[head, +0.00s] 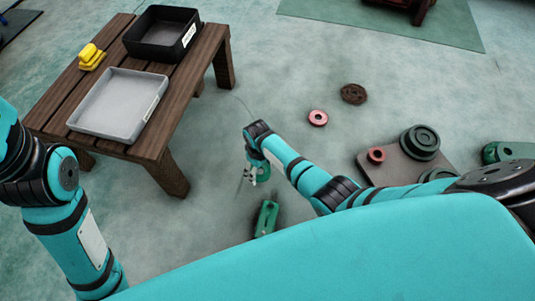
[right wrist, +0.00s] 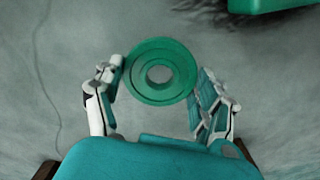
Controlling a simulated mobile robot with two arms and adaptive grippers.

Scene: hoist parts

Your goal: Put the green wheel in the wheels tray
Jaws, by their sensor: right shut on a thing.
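The green wheel (right wrist: 160,72), a stepped disc with a round hole, sits between the fingers of my right gripper (right wrist: 162,88) in the right wrist view. The gripper is shut on its rim. In the head view my right gripper (head: 252,174) hangs to the right of the wooden table, and the wheel is mostly hidden by the hand. A grey tray (head: 88,131) and a black tray (head: 187,48) stand on the table, both apparently empty. Each has a white label too small to read, so I cannot tell which is for wheels. My left gripper is out of view.
The wooden table (head: 205,50) also bears a yellow part (head: 91,57). A green block (head: 265,218) lies on the floor below my right gripper. A pink ring (head: 318,117), a brown wheel (head: 354,94) and a board (head: 397,170) with dark green wheels lie to the right.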

